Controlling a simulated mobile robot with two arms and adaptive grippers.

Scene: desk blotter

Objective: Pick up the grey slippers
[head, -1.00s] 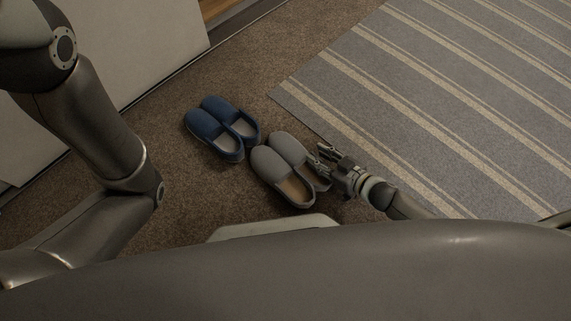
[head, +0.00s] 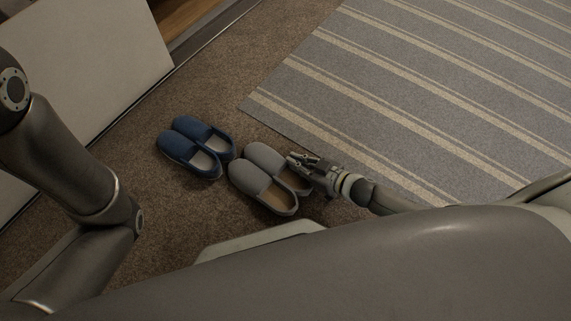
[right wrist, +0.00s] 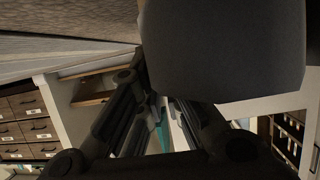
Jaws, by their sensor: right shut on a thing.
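A pair of grey slippers with tan insoles stands side by side on the brown carpet in the head view: the left slipper (head: 249,178) and the right slipper (head: 265,156). My right gripper (head: 302,162) comes in from the right and is shut on the side of the right grey slipper near its opening. In the right wrist view a large dark grey surface, apparently that slipper (right wrist: 222,50), fills the upper right beside the fingers. Both slippers look level, and any gap beneath them cannot be seen. My left arm shows at the left, but its gripper is out of view.
A pair of blue slippers (head: 188,152) stands just left of the grey ones. A striped grey rug (head: 400,95) lies to the right and behind. White furniture (head: 95,60) stands at the upper left. Bare carpet (head: 180,225) lies in front of the blue slippers.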

